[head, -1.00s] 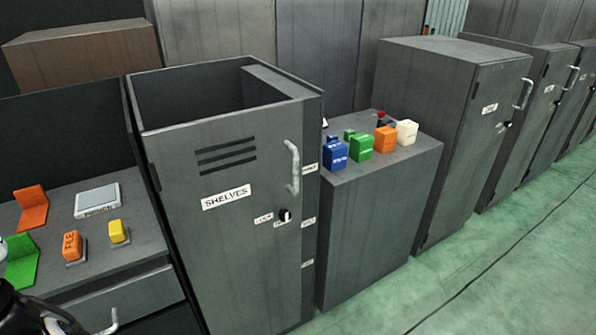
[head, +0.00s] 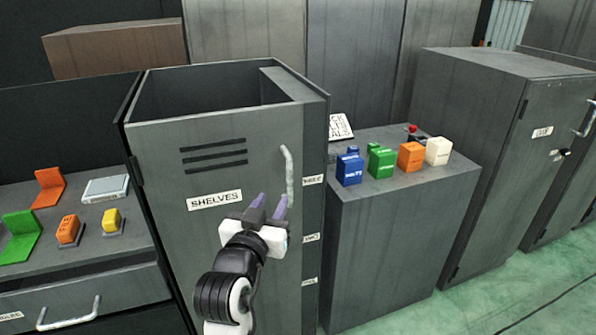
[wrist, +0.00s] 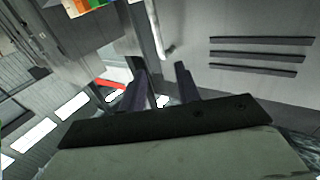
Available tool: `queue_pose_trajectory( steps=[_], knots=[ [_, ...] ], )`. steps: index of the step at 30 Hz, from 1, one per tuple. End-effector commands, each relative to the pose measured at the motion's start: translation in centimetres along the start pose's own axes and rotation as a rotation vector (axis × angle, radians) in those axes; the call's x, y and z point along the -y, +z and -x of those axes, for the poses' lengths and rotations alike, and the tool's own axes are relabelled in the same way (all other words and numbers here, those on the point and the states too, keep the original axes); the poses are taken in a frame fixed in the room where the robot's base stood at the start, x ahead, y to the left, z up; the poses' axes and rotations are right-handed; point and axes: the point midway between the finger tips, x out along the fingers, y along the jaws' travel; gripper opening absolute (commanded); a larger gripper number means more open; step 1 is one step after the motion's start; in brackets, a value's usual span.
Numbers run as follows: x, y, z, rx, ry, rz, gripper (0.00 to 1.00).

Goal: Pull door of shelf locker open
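The shelf locker is a tall grey cabinet with an open top. Its door (head: 165,235), labelled SHELVES, looks shut, with three dark vent slots and the hinge side at the left. A pale vertical handle (head: 287,168) is at the door's upper right; it also shows in the wrist view (wrist: 158,27). My gripper (head: 271,202) is in front of the door near the handle's lower end, fingers pointing up toward it. In the wrist view, the fingers (wrist: 161,80) are apart with nothing held, and the handle lies beyond the tips. The lock knob is hidden behind my gripper.
A low grey cabinet (head: 390,240) with coloured blocks stands close at the right, a taller locker (head: 510,130) beyond it. At the left is a bench (head: 75,265) with colored pieces and a drawer handle (head: 70,315).

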Motion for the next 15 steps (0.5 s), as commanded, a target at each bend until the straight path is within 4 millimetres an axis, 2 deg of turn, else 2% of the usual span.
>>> queue_pose_trajectory(
  steps=[5, 15],
  knots=[
    [-0.2, 0.1, -1.6, 0.010, 0.010, 0.002, 0.33],
    [-0.3, -0.1, -8.6, 0.008, 0.008, 0.000, 0.33]
  ],
)
